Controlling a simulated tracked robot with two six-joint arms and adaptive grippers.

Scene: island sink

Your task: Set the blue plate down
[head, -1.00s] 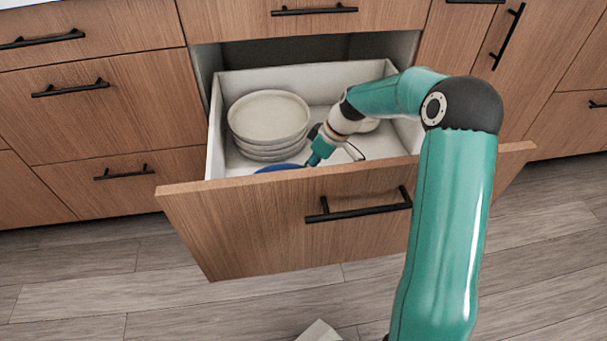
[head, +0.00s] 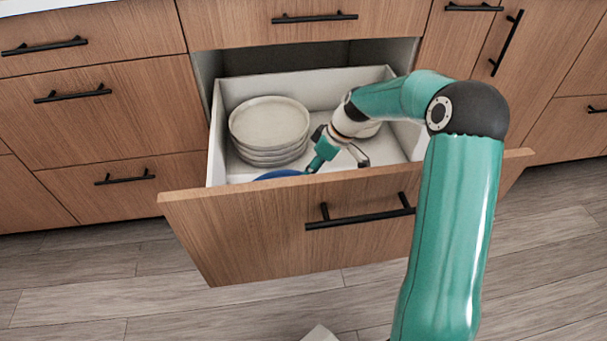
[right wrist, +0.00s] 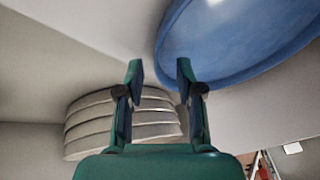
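The blue plate (head: 279,175) lies low inside the open drawer (head: 215,145), just behind its front panel, which hides most of it. In the right wrist view the blue plate (right wrist: 235,45) fills the upper right. My right gripper (head: 337,165) is inside the drawer, just right of the plate. In the right wrist view its two fingers (right wrist: 159,72) stand apart, and the plate's rim shows behind the right fingertip. I cannot tell whether that finger touches the rim. My left gripper is not in view.
A stack of several pale plates (head: 268,128) stands in the drawer's left half; it also shows in the right wrist view (right wrist: 110,128). The drawer's walls and front panel (head: 260,235) surround the gripper.

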